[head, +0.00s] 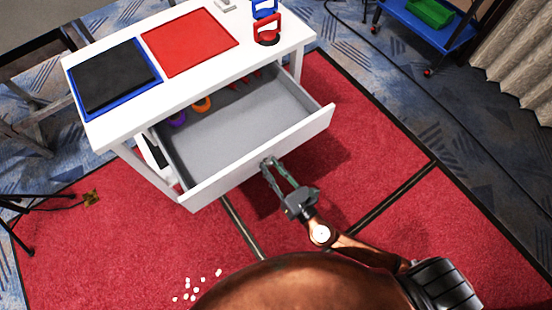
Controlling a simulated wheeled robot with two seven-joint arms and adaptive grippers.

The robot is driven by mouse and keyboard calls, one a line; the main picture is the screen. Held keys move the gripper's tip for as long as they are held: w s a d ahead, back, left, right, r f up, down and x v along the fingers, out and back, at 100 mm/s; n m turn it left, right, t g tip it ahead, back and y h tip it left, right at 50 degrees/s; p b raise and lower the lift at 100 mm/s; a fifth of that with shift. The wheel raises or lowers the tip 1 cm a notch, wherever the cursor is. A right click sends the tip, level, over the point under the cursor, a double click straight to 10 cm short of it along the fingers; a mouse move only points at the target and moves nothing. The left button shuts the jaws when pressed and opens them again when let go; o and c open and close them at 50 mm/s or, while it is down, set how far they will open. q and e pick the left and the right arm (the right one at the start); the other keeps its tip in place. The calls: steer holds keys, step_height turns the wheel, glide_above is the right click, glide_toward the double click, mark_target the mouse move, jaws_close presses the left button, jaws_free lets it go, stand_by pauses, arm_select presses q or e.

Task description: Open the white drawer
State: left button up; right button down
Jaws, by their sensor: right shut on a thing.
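The white drawer (222,166) stands well out from the white table (113,118), with its grey inside showing. Purple, orange and red items lie at the back of the drawer. My right gripper (268,164) is at the middle of the drawer's front panel, shut on its handle, which the fingers mostly hide. My right arm reaches in from the lower right. My left gripper is not in the head view.
On the tabletop are a black item on a blue mat (151,87), a red mat (190,42) and a red and blue object (267,30). Small white bits (190,286) lie on the red carpet. A blue cart (428,25) stands at the upper right.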

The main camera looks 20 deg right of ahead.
steer(key=shift+s, duration=0.15)
steer(key=c, duration=1.6)
jaws_free()
steer(key=shift+s, duration=0.1)
steer(key=v, duration=1.2)
